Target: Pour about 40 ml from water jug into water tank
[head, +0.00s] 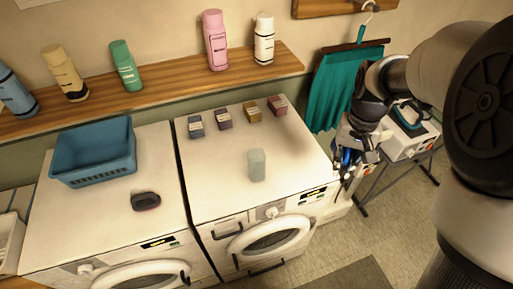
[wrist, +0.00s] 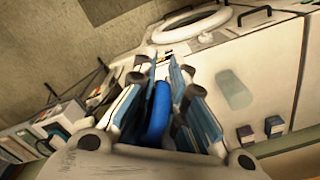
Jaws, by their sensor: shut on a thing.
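My gripper (head: 352,158) is beyond the right washer's right edge, in front of the ironing stand. In the wrist view its fingers (wrist: 160,105) are shut on a blue handle-like part (wrist: 158,112), which I take to be the water jug's. The jug's body is mostly hidden, so its tilt and water level cannot be told. A pale translucent upright container (head: 257,165), probably the water tank, stands on the right washer's top, left of my gripper and apart from it. It also shows in the wrist view (wrist: 233,90). Its fill level is unclear.
Several small boxes (head: 224,119) line the back of the right washer (head: 215,180). A blue basket (head: 95,172) and a dark object (head: 146,201) are on the left washer. A white iron station (head: 408,140) stands at right. Teal cloth (head: 340,90) hangs behind.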

